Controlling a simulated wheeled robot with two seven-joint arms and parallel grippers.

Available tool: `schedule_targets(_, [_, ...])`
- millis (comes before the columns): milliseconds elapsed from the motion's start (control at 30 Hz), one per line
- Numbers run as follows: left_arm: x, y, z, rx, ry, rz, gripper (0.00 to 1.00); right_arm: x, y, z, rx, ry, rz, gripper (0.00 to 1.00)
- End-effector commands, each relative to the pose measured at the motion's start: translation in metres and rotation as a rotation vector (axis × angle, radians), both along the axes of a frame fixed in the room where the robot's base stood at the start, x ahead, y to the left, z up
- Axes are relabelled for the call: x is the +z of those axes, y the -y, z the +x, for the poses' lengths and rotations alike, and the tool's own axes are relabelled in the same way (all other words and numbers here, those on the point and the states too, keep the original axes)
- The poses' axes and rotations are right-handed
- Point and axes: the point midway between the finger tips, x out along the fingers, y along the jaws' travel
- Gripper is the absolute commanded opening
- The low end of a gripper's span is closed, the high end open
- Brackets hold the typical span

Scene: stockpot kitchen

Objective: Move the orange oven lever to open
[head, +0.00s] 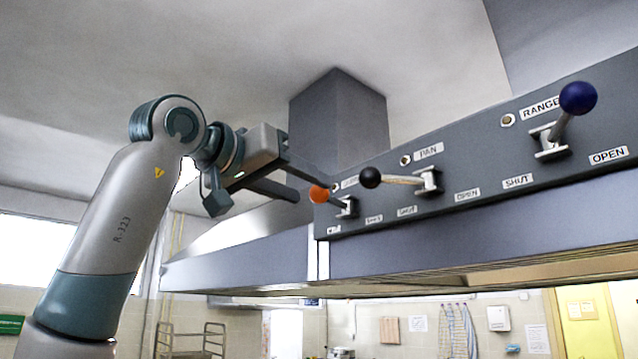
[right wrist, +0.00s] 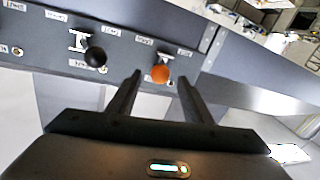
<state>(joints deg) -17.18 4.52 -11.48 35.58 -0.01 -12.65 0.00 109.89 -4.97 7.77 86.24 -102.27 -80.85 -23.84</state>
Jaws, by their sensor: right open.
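The orange oven lever (head: 319,194) is a short metal arm with an orange ball knob, mounted at the far left end of the grey panel on the hood. Its knob points left and out from the panel in the head view. My right gripper (head: 312,190) is open, with its fingers reaching toward the orange knob. In the right wrist view the orange knob (right wrist: 160,74) shows between the two fingertips (right wrist: 160,76), seemingly without contact, though depth is hard to judge. The label by this lever is partly hidden and too small to read. My left gripper is not in view.
A black-knobbed lever (head: 370,177) marked PAN sits right of the orange one, and shows close by in the right wrist view (right wrist: 95,57). A blue-knobbed lever (head: 578,98) marked RANGE is farther right. The hood edge (head: 430,264) juts out below the panel.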

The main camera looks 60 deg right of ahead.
Motion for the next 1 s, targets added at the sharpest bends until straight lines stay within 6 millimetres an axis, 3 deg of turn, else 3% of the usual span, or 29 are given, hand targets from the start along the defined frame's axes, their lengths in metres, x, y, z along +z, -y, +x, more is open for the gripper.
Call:
schedule_targets(100, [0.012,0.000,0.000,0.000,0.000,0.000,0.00,0.003,0.020,-0.002,-0.001,0.000,0.002,0.46])
schedule_targets(300, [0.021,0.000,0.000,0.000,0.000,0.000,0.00,0.002,0.042,-0.005,0.000,-0.001,0.001,0.46])
schedule_targets(733, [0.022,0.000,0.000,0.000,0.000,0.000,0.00,0.000,0.050,-0.006,0.001,0.000,-0.001,0.46])
schedule_targets(767, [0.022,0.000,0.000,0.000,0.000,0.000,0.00,0.000,0.050,-0.005,0.001,0.000,-0.001,0.44])
schedule_targets(933, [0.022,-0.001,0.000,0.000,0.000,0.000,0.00,0.000,0.049,-0.005,0.001,0.000,-0.001,0.03])
schedule_targets(1000, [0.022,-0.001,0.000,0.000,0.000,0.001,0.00,0.000,0.050,-0.005,0.001,0.000,-0.001,0.00])
